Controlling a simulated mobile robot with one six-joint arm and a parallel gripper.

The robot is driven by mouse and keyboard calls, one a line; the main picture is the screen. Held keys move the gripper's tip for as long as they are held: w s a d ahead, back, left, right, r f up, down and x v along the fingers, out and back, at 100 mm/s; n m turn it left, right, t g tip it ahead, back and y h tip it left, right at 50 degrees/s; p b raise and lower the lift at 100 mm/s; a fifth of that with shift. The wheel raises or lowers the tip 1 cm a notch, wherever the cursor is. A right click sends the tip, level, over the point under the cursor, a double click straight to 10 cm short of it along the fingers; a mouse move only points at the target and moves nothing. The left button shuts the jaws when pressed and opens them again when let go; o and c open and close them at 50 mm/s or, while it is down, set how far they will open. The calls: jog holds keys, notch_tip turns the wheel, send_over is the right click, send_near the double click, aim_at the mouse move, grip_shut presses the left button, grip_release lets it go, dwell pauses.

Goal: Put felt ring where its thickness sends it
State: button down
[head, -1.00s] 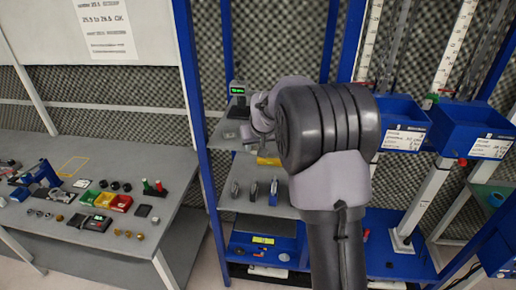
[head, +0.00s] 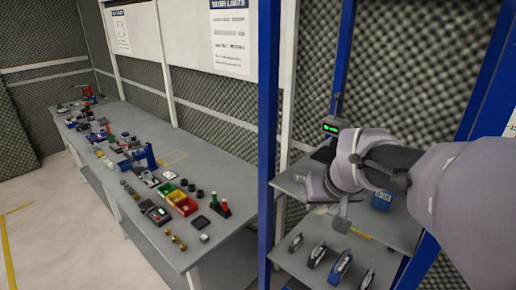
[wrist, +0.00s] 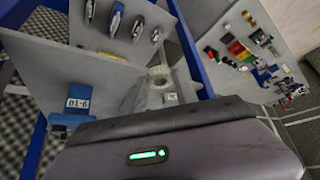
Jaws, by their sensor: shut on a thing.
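The readout's figures are too small to read.
A blue post (head: 268,130) separates the rack from a long grey bench (head: 230,210) with coloured bins and small parts. Notices hang on the wall behind it. The floor at left is clear.

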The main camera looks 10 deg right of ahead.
jog(key=w+d, duration=0.2)
jog(key=w, duration=0.1)
jog(key=w+d, duration=0.2)
jog(key=w, duration=0.2)
jog(key=w+d+f, duration=0.1)
jog(key=w+d, duration=0.1)
jog(key=w, duration=0.1)
jog(key=shift+w+d+f, duration=0.1)
jog(key=shift+w+d, duration=0.2)
notch_tip(320, 180, down, 4)
jog(key=shift+r+b, duration=0.15)
jog(key=shift+b, duration=0.15)
jog(key=c, duration=0.9)
grip_release()
jog(key=shift+c, duration=0.2)
